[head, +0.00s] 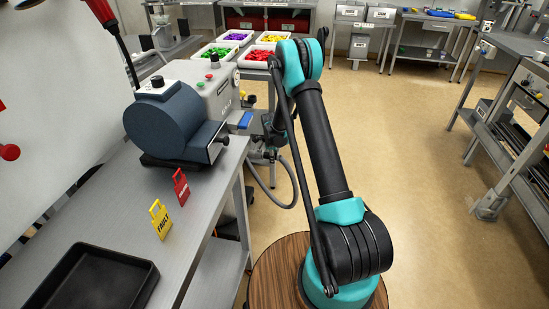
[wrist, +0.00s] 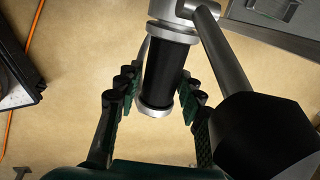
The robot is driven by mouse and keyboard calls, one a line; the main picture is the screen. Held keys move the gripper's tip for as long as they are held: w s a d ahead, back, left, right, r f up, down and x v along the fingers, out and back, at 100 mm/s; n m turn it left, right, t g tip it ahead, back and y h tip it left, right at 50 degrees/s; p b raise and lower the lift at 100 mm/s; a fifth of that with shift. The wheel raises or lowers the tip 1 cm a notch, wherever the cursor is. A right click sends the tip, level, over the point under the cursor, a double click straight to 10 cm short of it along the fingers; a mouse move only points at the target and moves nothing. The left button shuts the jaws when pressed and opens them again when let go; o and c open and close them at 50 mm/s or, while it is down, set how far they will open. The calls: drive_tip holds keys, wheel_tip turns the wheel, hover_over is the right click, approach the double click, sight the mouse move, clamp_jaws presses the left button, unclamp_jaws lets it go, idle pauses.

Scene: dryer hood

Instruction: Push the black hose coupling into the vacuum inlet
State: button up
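The black hose coupling (wrist: 165,72) is a black cylinder with a silver ring at its near end, in the upper middle of the wrist view. Its far end meets a silver fitting (wrist: 186,9); I cannot tell whether this is the vacuum inlet or how deep the coupling sits. My gripper (wrist: 158,84) has one finger on each side of the coupling, with a narrow gap visible at the left finger. It looks open around the coupling. In the head view my arm hides most of the gripper and the coupling. A grey hose (head: 291,196) loops below there.
A grey machine with a dark blue drum (head: 165,122) stands on the metal bench (head: 105,215) at left. Bins of coloured parts (head: 238,36) stand behind.

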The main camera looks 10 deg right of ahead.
drive_tip(key=shift+o, duration=1)
drive_tip(key=v, duration=1.2)
drive_tip(key=shift+s, duration=0.1)
drive_tip(key=shift+c, duration=0.5)
